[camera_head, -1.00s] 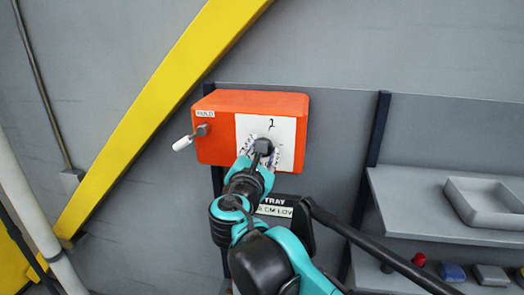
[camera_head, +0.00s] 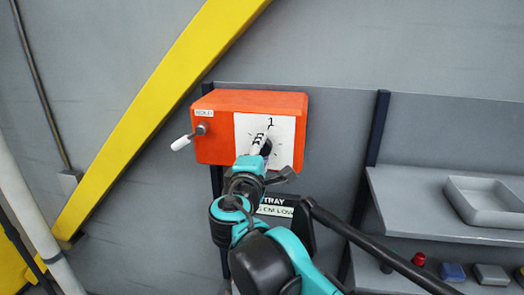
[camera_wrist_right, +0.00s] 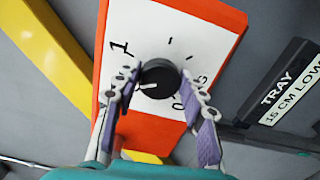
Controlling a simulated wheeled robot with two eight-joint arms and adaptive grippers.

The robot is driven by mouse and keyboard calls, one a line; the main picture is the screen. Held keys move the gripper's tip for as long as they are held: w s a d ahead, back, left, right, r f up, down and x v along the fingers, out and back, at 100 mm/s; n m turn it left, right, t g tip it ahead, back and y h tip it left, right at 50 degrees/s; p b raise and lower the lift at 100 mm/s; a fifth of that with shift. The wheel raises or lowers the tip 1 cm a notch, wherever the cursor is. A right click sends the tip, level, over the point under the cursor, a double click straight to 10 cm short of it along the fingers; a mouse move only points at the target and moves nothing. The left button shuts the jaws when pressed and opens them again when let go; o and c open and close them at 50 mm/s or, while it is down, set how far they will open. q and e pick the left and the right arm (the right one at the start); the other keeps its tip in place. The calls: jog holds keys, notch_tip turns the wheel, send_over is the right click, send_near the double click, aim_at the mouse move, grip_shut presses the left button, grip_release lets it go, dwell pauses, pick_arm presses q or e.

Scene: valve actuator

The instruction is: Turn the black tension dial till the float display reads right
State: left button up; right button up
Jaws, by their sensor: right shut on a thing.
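The black tension dial (camera_wrist_right: 160,77) sits on a white scale plate (camera_wrist_right: 205,22) on the front of an orange box (camera_head: 217,150). In the right wrist view its white mark points to the lower left, towards one finger. A "1" and a "0" show on the plate. My right gripper (camera_wrist_right: 163,97) is shut on the dial, one purple-padded finger on each side. In the head view the gripper (camera_head: 264,146) partly hides the dial. The black float display (camera_wrist_right: 285,82) below the box reads "TRAY 15 CM LOW"; my right arm partly covers it in the head view.
A white-handled lever (camera_head: 182,142) sticks out from the box's left side, under a small label. A yellow beam (camera_head: 150,110) crosses the wall at left. A shelf (camera_head: 400,200) with a grey tray (camera_head: 480,203) is at right, with small coloured items below.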

jog(key=m, duration=0.4)
jog(key=shift+f+m, duration=0.1)
jog(key=shift+m, duration=0.2)
jog(key=m, duration=0.5)
jog(key=shift+f, duration=0.1)
jog(key=m, duration=0.5)
jog(key=shift+a+m+b, duration=0.15)
jog(key=shift+m+b, duration=0.15)
jog(key=shift+m, duration=0.1)
jog(key=m, duration=0.4)
jog(key=shift+f+m, duration=0.1)
jog(key=shift+m, duration=0.3)
jog(key=o, duration=1.2)
jog(key=shift+c, duration=0.2)
jog(key=shift+a, duration=0.1)
